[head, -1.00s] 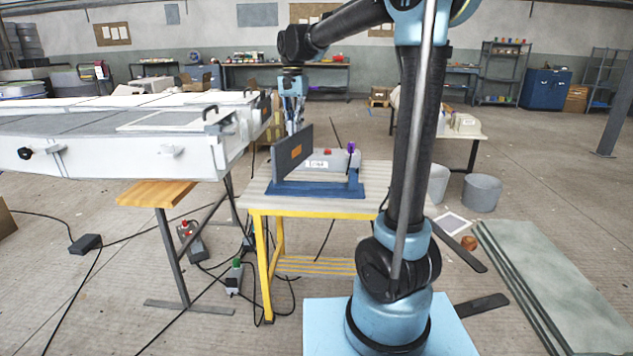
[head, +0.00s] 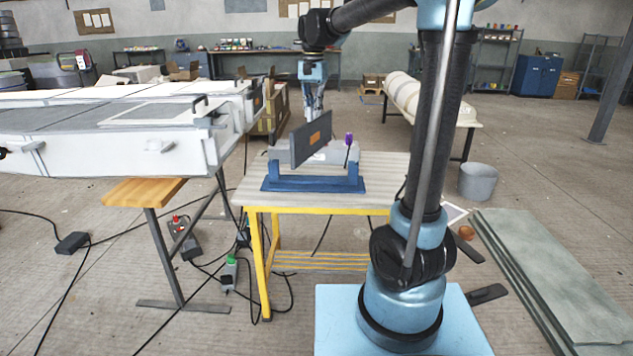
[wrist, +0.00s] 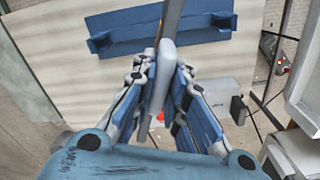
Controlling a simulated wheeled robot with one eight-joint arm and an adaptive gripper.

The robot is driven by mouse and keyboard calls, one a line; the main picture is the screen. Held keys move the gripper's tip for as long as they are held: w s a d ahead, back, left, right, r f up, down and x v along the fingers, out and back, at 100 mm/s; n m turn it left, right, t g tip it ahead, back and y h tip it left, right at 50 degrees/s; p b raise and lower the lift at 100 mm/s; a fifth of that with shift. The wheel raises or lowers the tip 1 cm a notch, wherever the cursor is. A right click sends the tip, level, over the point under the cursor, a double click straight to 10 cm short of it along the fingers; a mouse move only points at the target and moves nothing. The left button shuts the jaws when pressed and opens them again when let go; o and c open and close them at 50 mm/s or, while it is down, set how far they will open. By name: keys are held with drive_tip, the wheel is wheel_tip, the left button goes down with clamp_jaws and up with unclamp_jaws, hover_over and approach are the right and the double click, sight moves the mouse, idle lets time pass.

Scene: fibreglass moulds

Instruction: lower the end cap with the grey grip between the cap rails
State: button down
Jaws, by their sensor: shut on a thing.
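The end cap (head: 310,141) is a dark grey upright plate with an orange label. It hangs above the blue stand on the table in the head view, angled to the stand's length. My gripper (head: 314,112) is above it, shut on its grey grip (wrist: 163,70), which shows between the fingers in the wrist view. There the plate is seen nearly edge-on and the fingers hide part of it.
The blue stand (head: 313,185) with upright end posts sits on the yellow-framed table (head: 370,190). A grey box (wrist: 224,93) also lies on the tabletop. A purple-topped item (head: 349,139) stands by the right post. Cables cross the floor, and the table's front is clear.

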sight(313, 137)
drive_tip(key=shift+f, duration=5)
drive_tip(key=c, duration=1.6)
unclamp_jaws()
drive_tip(key=shift+f, duration=0.1)
wheel_tip(313, 137, up, 12)
drive_tip(key=shift+s, duration=0.1)
